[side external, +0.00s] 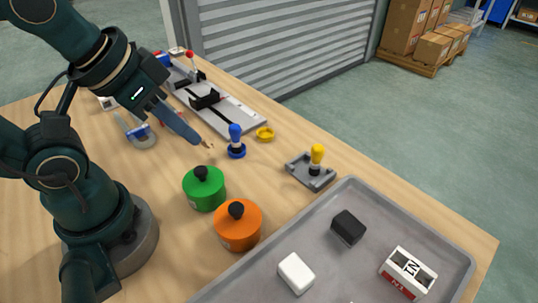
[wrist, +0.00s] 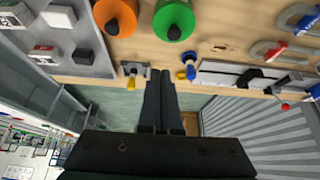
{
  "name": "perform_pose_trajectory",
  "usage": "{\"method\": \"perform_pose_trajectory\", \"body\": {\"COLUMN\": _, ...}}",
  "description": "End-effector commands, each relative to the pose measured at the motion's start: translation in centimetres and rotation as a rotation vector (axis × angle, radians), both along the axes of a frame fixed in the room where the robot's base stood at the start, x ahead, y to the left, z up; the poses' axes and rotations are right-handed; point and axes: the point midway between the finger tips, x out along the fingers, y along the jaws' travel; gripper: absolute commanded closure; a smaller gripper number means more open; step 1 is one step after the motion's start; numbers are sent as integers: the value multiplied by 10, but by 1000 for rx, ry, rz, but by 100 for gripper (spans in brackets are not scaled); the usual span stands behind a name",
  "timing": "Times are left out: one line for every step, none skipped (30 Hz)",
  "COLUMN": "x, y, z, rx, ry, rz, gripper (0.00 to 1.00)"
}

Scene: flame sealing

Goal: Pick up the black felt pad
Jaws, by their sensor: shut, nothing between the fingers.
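The black felt pad (side external: 348,227) looks like a small dark block lying in the grey tray (side external: 262,284) at the front right of the side view. In the wrist view it shows as a dark block (wrist: 83,57) near the tray's edge at upper left. My gripper (side external: 209,145) is in the air above the table, well to the left of the tray and apart from the pad. Its long fingers (wrist: 160,72) are together in the wrist view, with nothing between them.
A white block (side external: 296,272) and a white-and-red box (side external: 408,271) share the tray. Green (side external: 204,189) and orange (side external: 238,226) lidded pots, a blue-handled stamp (side external: 236,142) and a yellow-handled tool (side external: 316,157) stand between my gripper and the tray.

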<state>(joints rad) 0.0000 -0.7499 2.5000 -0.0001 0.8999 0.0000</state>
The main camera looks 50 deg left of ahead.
Motion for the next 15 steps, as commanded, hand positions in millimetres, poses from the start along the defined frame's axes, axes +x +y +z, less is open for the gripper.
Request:
{"method": "perform_pose_trajectory", "body": {"x": 0, "y": 0, "z": 0, "rx": 0, "ry": 0, "rz": 0, "gripper": 100}}
{"method": "perform_pose_trajectory", "body": {"x": 0, "y": 0, "z": 0, "rx": 0, "ry": 0, "rz": 0, "gripper": 100}}
{"method": "perform_pose_trajectory", "body": {"x": 0, "y": 0, "z": 0, "rx": 0, "ry": 0, "rz": 0, "gripper": 100}}
{"method": "perform_pose_trajectory", "body": {"x": 0, "y": 0, "z": 0, "rx": 0, "ry": 0, "rz": 0, "gripper": 100}}
{"method": "perform_pose_trajectory", "body": {"x": 0, "y": 0, "z": 0, "rx": 0, "ry": 0, "rz": 0, "gripper": 100}}
{"method": "perform_pose_trajectory", "body": {"x": 0, "y": 0, "z": 0, "rx": 0, "ry": 0, "rz": 0, "gripper": 100}}
{"method": "perform_pose_trajectory", "body": {"x": 0, "y": 0, "z": 0, "rx": 0, "ry": 0, "rz": 0, "gripper": 88}}
{"method": "perform_pose_trajectory", "body": {"x": 0, "y": 0, "z": 0, "rx": 0, "ry": 0, "rz": 0, "gripper": 77}}
{"method": "perform_pose_trajectory", "body": {"x": 0, "y": 0, "z": 0, "rx": 0, "ry": 0, "rz": 0, "gripper": 62}}
{"method": "perform_pose_trajectory", "body": {"x": 0, "y": 0, "z": 0, "rx": 0, "ry": 0, "rz": 0, "gripper": 50}}
{"method": "perform_pose_trajectory", "body": {"x": 0, "y": 0, "z": 0, "rx": 0, "ry": 0, "rz": 0, "gripper": 39}}
{"method": "perform_pose_trajectory", "body": {"x": 0, "y": 0, "z": 0, "rx": 0, "ry": 0, "rz": 0, "gripper": 24}}
{"method": "perform_pose_trajectory", "body": {"x": 0, "y": 0, "z": 0, "rx": 0, "ry": 0, "rz": 0, "gripper": 12}}
{"method": "perform_pose_trajectory", "body": {"x": 0, "y": 0, "z": 0, "rx": 0, "ry": 0, "rz": 0, "gripper": 3}}
{"method": "perform_pose_trajectory", "body": {"x": 0, "y": 0, "z": 0, "rx": 0, "ry": 0, "rz": 0, "gripper": 3}}
